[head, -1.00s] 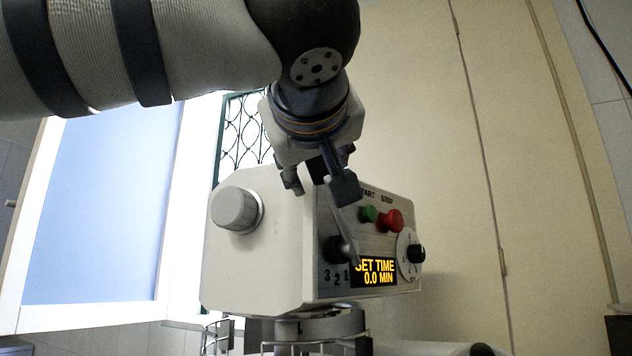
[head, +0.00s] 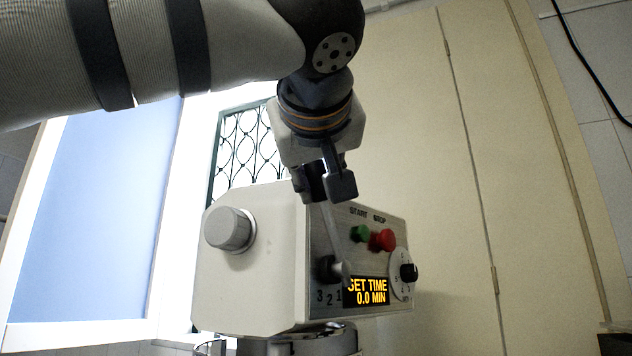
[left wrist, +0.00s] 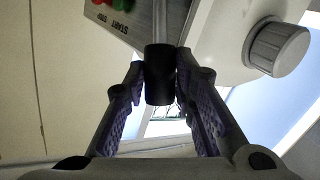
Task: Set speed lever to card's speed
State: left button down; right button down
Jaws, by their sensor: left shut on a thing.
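The mixer head (head: 250,270) is a cream machine with a grey front panel. Its speed lever (head: 330,232) is a thin metal rod rising from a dark pivot (head: 327,268), pointing up, away from the printed digits 3, 2, 1 below. My left gripper (head: 324,188) is at the lever's top end. In the left wrist view the lever's black grip (left wrist: 160,75) sits between the two fingers, which are shut on it. The display (head: 367,291) reads "SET TIME 0.0 MIN". No card is in view. My right gripper is not in view.
A green START button (head: 360,233) and a red STOP button (head: 383,239) lie right of the lever. A round dial with a black knob (head: 408,272) is at the panel's right. A large grey knob (head: 230,229) is on the side.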

pick_arm(q)
jog(key=shift+w+f, duration=0.2)
jog(key=c, duration=1.3)
grip_release()
jog(key=shift+w, duration=0.15)
jog(key=shift+c, duration=0.2)
jog(key=shift+a, duration=0.1)
